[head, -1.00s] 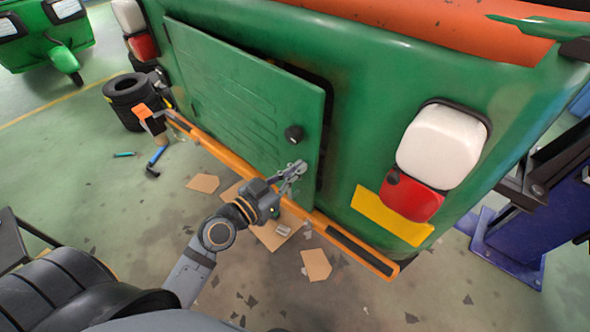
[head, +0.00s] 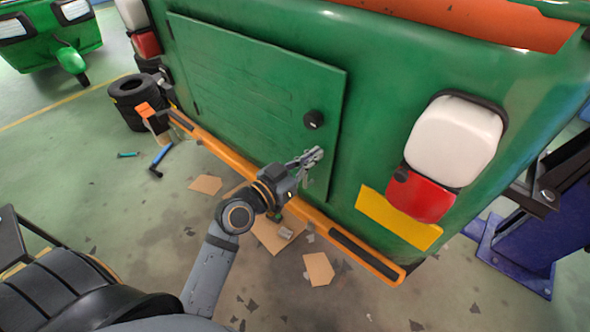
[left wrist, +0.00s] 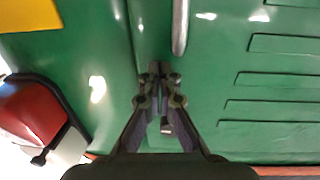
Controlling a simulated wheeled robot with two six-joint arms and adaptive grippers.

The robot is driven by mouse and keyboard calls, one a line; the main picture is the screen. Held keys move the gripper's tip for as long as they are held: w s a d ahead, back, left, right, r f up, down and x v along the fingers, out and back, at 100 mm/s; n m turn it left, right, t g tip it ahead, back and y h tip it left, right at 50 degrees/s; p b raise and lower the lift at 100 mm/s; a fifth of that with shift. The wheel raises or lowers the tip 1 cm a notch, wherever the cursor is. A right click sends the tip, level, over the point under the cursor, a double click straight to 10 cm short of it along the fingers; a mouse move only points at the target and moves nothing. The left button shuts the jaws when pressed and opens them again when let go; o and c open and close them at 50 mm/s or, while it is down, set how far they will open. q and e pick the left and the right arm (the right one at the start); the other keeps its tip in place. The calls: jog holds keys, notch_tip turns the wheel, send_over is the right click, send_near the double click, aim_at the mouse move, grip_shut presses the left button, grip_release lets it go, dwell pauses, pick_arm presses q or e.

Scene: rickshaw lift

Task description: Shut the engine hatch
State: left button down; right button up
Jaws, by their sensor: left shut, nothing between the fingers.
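The green engine hatch (head: 255,95) on the back of the green rickshaw lies flush, or nearly so, with the body around it; no dark gap shows along its right edge. A round black knob (head: 314,119) sits near that edge. My left gripper (head: 318,153) is shut and empty, its fingertips at the hatch's lower right, just below the knob. In the left wrist view the shut fingertips (left wrist: 160,68) are close to the green panel, beside the hatch's edge seam; I cannot tell if they touch. My right gripper is not in view.
An orange bumper (head: 225,158) runs below the hatch. A red and white tail lamp (head: 455,140) and yellow plate (head: 398,218) are at right. Black tyres (head: 135,95), a hammer (head: 160,160) and cardboard scraps (head: 318,269) lie on the floor. A blue lift post (head: 525,235) stands at right.

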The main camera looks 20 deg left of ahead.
pick_arm(q)
jog(key=v, duration=0.6)
jog(key=shift+s+a+f, duration=0.2)
jog(key=shift+a, duration=0.05)
jog(key=shift+s, duration=0.15)
jog(key=shift+a, duration=0.1)
